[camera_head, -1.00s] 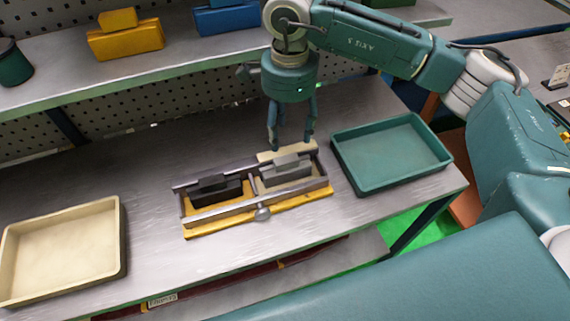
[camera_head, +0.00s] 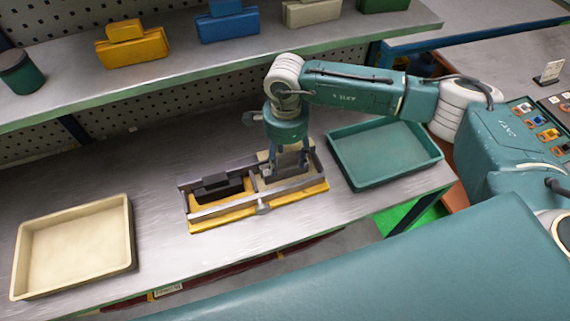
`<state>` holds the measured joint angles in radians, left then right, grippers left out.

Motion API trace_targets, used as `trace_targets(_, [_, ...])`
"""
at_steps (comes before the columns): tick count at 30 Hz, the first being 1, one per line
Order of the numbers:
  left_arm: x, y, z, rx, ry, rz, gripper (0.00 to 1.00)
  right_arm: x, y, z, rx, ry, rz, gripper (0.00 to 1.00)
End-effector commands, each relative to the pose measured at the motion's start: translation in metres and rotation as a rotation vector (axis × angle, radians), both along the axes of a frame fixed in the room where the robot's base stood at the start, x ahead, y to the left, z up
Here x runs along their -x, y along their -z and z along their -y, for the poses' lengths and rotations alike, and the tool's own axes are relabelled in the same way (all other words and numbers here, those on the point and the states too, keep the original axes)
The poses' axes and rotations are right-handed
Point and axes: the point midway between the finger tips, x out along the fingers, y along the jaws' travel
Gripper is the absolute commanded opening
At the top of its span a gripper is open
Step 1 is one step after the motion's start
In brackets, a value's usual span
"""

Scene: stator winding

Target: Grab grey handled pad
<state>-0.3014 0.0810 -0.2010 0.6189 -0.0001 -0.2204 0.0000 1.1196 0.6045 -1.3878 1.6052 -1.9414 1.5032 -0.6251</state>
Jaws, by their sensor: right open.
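The grey handled pad (camera_head: 289,173) sits in the right compartment of a yellow-based metal fixture (camera_head: 232,213) on the workbench. My right gripper (camera_head: 286,170) points down directly over this pad, its open fingers low around or beside the pad's handle. The fingers and palm hide part of the handle, so I cannot tell whether they touch it. A black handled pad (camera_head: 218,188) sits in the left compartment of the fixture. My left gripper does not show.
A cream tray (camera_head: 72,247) lies at the left of the bench and a green tray (camera_head: 384,154) at the right, close to my right arm. A shelf (camera_head: 190,72) behind holds yellow (camera_head: 133,47), blue (camera_head: 228,25), cream and green handled blocks. The bench between cream tray and fixture is clear.

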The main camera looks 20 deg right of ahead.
Motion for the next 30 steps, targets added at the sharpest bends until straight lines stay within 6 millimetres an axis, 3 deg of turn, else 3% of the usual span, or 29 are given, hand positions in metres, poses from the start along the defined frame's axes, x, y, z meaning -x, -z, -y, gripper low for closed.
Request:
trace_targets(3, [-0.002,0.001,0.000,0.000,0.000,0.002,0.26,0.000,0.000,0.000,0.000,-0.001,0.000,0.51])
trace_targets(11, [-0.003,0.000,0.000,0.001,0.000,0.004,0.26,0.000,0.000,0.000,0.000,-0.001,0.000,0.00])
trace_targets(23, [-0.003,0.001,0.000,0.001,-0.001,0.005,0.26,-0.001,-0.003,0.000,-0.001,0.000,0.002,0.00])
trace_targets(30, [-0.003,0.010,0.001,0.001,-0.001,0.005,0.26,-0.002,-0.020,0.000,-0.001,-0.001,0.005,0.00])
